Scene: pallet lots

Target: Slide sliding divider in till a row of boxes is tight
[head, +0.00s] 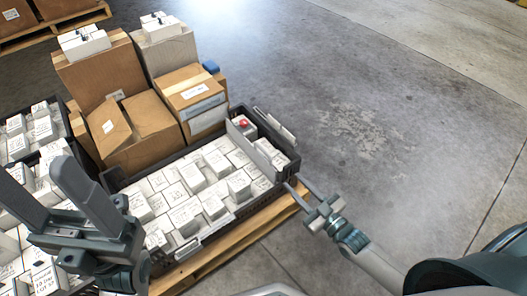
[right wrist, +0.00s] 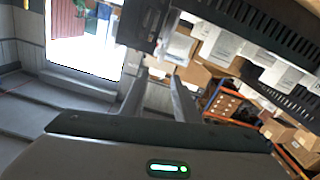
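The black crate (head: 292,160) holds several rows of small white boxes (head: 190,178). A grey sliding divider (head: 252,150) stands across the crate near its right end, with the boxes on its left. A red round piece (head: 243,124) shows near the divider's far end. My right gripper (head: 294,181) is beside the crate's right near corner, its two fingers apart and nothing seen between them. In the right wrist view its fingers (right wrist: 158,76) are parted just below a dark part of what looks like the crate. My left gripper (head: 50,190) is open at the left, over other boxes.
The crate sits on a wooden pallet (head: 222,243). Brown cartons (head: 135,130) with white boxes on top stand behind it. More crates of white boxes (head: 40,125) lie at the left. The concrete floor (head: 380,110) on the right is clear.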

